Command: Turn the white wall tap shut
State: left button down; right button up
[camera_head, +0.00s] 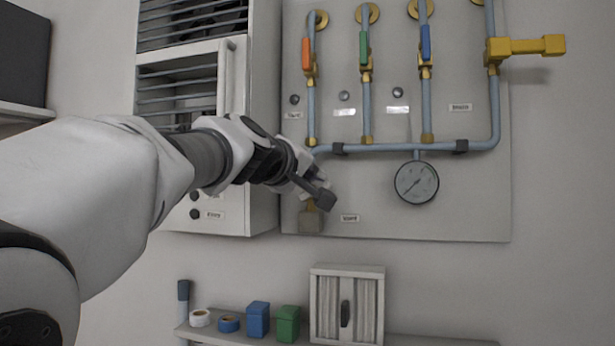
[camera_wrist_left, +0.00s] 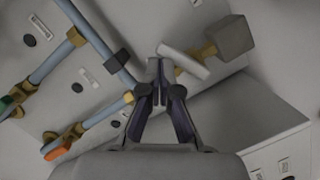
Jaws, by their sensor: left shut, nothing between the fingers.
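The white tap handle (camera_wrist_left: 184,62) shows in the left wrist view as a flat white bar lying slantwise. It sits on a brass stem (camera_wrist_left: 207,50) that leads to a grey block (camera_wrist_left: 232,37). In the head view the grey block (camera_head: 311,220) is low on the wall panel, and my gripper mostly hides the handle. My left gripper (camera_head: 325,197) is shut and empty in front of the tap. In the left wrist view its fingertips (camera_wrist_left: 160,72) are close together beside the near-left end of the handle. I cannot tell whether they touch it. My right gripper is not in view.
Orange (camera_head: 306,54), green (camera_head: 364,48) and blue (camera_head: 426,42) levers sit on pipes above. A yellow lever (camera_head: 530,46) sticks out at right. A gauge (camera_head: 416,183) hangs right of my gripper. A cabinet (camera_head: 262,130) stands at left; a shelf (camera_head: 420,341) is below.

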pick_arm(q)
jog(key=shift+s+d+f+m+b, duration=0.1)
jog(key=shift+d+f+m+b, duration=0.2)
jog(key=shift+m, duration=0.3)
jog(key=shift+d+f+b, duration=0.15)
jog(key=shift+d+b, duration=0.05)
jog(key=shift+b, duration=0.1)
dwell(1.3)
